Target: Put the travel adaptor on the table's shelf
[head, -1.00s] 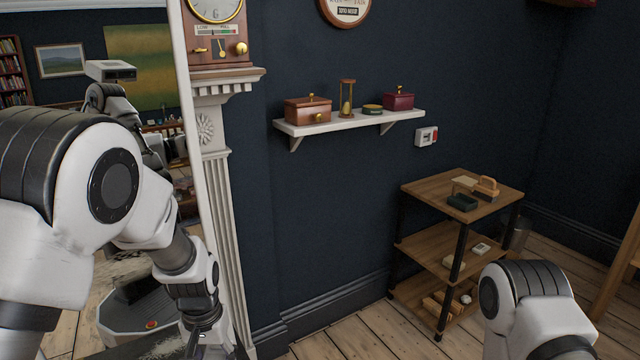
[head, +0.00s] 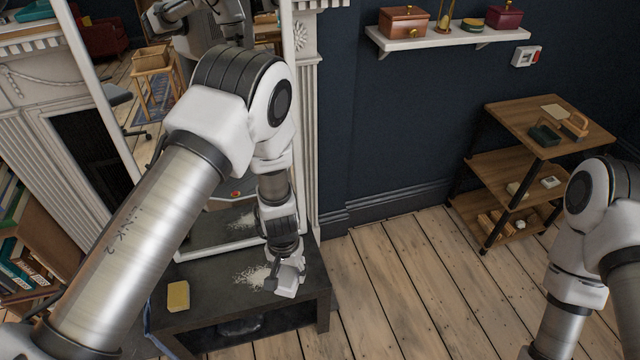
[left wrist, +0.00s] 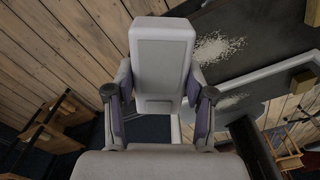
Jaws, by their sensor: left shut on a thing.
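The travel adaptor (left wrist: 163,62), a pale grey-white block, is between the fingers of my left gripper (left wrist: 160,97) in the left wrist view. In the head view the adaptor (head: 288,282) hangs at the tip of my left gripper (head: 284,263), in front of or over the right part of the dark table (head: 205,312). I cannot tell its exact height. The table has an open space below its top, and its shelf is mostly hidden in shadow. My right arm shows at the right edge, but its gripper is out of view.
A yellow block (head: 178,296) and white shreds (head: 250,278) lie on the table top. A mirror stands behind the table. A wooden shelf unit (head: 500,165) with small items stands at the right. Floor (head: 400,290) between them is clear.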

